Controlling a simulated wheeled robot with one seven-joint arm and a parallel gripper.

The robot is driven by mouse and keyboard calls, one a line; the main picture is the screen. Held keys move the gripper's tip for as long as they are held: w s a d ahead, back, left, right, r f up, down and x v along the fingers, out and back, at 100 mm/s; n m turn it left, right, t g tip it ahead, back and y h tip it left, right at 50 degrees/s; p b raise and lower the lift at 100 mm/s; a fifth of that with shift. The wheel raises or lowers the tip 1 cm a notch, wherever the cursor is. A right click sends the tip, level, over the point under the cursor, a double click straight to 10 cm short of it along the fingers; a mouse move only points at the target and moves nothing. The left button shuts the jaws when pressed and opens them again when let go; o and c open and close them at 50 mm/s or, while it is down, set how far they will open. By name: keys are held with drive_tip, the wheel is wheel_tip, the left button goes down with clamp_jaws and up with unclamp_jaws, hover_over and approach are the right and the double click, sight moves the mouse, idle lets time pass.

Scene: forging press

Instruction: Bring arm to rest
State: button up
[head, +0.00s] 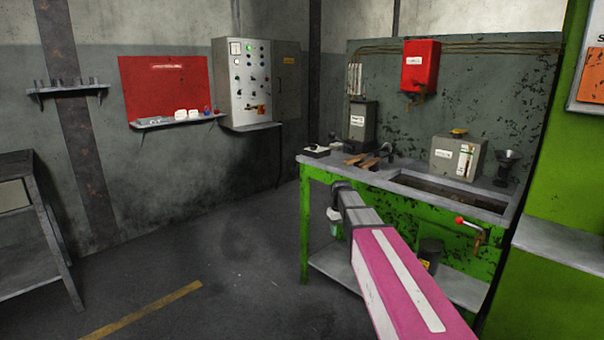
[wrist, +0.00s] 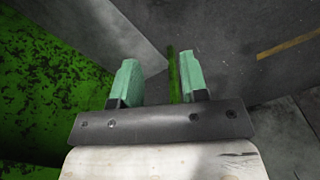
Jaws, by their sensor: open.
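My arm reaches forward in the head view, in front of the green workbench (head: 306,235). My gripper (head: 334,228) hangs at its far end, pointing down beside the bench's left front, below the level of the top. In the wrist view my gripper (wrist: 160,82) shows two pale green fingers standing apart. Nothing is held between them. A thin green bar, which looks like a bench leg (wrist: 173,70), shows beyond the fingers; I cannot tell how far off it is.
The bench's lower shelf (head: 335,268) lies close to my gripper. A sink basin, a grey box (head: 458,157) and a red-knobbed lever (head: 470,226) are on the bench. A control cabinet (head: 248,85) hangs on the wall. The floor (head: 215,260) left of the bench is clear.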

drive_tip(key=s+d+f+m, duration=0.1)
drive_tip(key=s+f, duration=0.4)
drive_tip(key=s, duration=0.7)
drive_tip(key=s+d+f+m, duration=0.2)
drive_tip(key=s+f, duration=0.4)
drive_tip(key=s, duration=0.7)
drive_tip(key=shift+s+d+f+m, duration=0.2)
drive_tip(key=shift+d+m, duration=0.1)
drive_tip(key=shift+d, duration=0.15)
